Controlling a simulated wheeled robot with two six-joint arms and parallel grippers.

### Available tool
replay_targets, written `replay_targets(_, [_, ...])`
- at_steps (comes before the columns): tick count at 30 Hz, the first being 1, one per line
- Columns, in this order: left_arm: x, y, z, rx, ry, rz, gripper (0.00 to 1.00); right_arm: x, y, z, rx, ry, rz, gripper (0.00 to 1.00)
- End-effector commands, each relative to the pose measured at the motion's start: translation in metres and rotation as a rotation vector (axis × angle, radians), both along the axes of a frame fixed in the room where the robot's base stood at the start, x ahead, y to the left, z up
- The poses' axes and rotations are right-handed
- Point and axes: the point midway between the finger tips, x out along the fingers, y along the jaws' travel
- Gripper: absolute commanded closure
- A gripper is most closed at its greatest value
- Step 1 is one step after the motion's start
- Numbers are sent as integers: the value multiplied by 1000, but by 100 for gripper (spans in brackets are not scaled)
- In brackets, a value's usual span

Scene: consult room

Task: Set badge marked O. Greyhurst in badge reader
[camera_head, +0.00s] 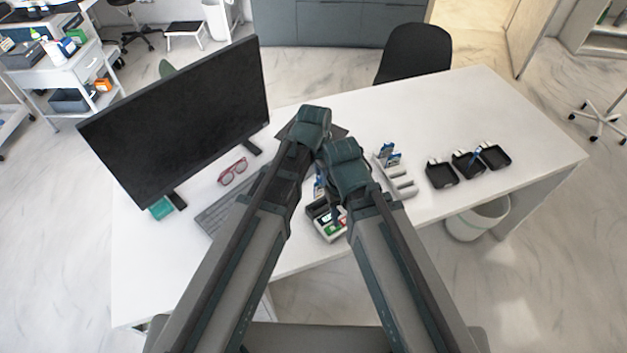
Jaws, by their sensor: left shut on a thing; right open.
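A grey rack (402,186) stands on the white desk right of my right gripper, with blue-and-white badges (390,155) upright in its back slots. My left gripper (319,175) is over the middle of the desk, mostly hidden behind the arms. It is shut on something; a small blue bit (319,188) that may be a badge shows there. My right gripper (336,208) is open and lower, largely hidden by its own wrist. Below it is a small box (328,231) with green and red patches; I cannot tell whether it is the badge reader. No name is readable.
Black trays (441,174) stand at the right, one holding a blue item (475,156). A monitor (180,120), a keyboard (222,212) and red glasses (232,171) are at the left. A dark pad (340,131) lies behind my wrists. The desk's far right is clear.

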Motion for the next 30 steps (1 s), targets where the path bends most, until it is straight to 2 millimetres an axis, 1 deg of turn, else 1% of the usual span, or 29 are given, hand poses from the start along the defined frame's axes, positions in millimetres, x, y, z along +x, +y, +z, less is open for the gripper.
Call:
replay_targets(8, [0,0,-5,0,0,0,100,0,0,-5,0,0,0,50])
replay_targets(24, [0,0,-40,0,0,0,100,0,0,-40,0,0,0,50])
replay_targets(30, [0,0,-41,0,0,0,100,0,0,-41,0,0,0,50])
